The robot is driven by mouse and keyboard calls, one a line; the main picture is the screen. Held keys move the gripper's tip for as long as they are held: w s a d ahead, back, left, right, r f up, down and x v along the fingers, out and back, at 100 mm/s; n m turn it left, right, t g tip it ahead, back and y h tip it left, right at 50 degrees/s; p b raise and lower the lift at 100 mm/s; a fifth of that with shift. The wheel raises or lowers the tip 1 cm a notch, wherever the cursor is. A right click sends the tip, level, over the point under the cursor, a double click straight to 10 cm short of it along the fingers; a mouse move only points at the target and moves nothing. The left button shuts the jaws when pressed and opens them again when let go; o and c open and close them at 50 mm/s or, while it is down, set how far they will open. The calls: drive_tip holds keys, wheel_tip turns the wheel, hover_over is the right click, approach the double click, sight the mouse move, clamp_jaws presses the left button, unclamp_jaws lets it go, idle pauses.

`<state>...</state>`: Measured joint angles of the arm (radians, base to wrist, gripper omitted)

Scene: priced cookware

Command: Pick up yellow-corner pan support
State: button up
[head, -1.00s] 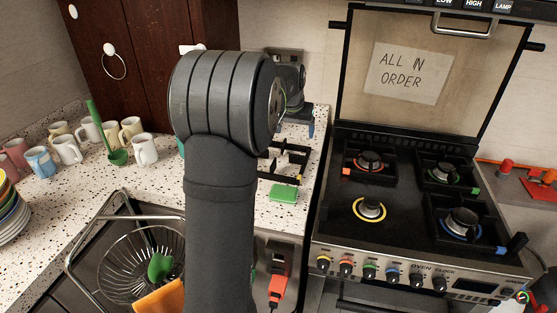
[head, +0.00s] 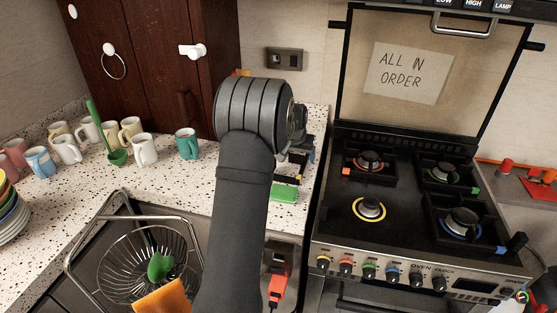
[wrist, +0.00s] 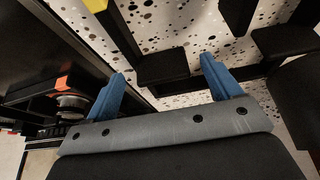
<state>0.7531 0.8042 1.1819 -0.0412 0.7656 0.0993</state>
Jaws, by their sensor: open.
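The yellow-corner pan support (wrist: 163,67) is black and lies on the speckled counter. In the wrist view its dark bars cross the upper middle and right, and a yellow patch shows at the top edge. In the head view only a small dark part (head: 288,180) shows, behind the green sponge; my arm hides the rest. My gripper (wrist: 163,86) has its blue fingers spread apart with nothing held between them. It is above the counter close to the support, with bars in front of and between the fingers. I cannot tell whether they touch.
The stove (head: 420,255) stands right of the counter. Its yellow-ringed burner (head: 369,209) is bare; the other burners have black supports. A green sponge (head: 284,193) lies at the counter's front edge. Mugs, including a teal mug (head: 187,144), and a wire basket (head: 150,262) are left.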

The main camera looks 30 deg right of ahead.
drive_tip(key=shift+w+d+f, duration=0.1)
drive_tip(key=shift+f, duration=0.25)
drive_tip(key=shift+r, duration=0.1)
drive_tip(key=c, duration=1.3)
drive_tip(key=shift+o, duration=0.2)
